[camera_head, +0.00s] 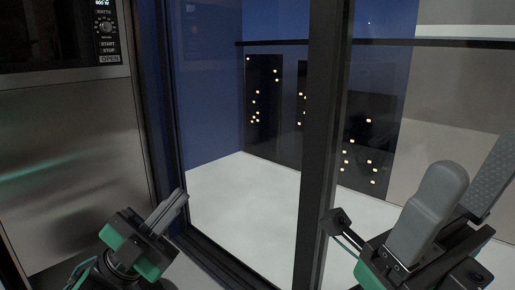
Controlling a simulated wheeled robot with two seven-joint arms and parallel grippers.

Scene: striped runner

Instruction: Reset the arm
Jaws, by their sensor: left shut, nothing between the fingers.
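My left gripper (178,198) is low in the left half of the head view, in front of the steel cabinet and the glass door frame. Its two grey fingers lie together, point up and to the right, and hold nothing. My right gripper (472,172) is at the lower right, close to the camera. Its two thick grey fingers stand apart, with no object seen between them. The tip of its far finger reaches the right picture edge.
A microwave (60,35) is built in above a steel panel (70,150) at the left. A dark glass door frame (322,150) stands upright between my grippers. Behind the glass are a pale balcony floor (235,205), a dark railing (430,43) and lit buildings (262,100).

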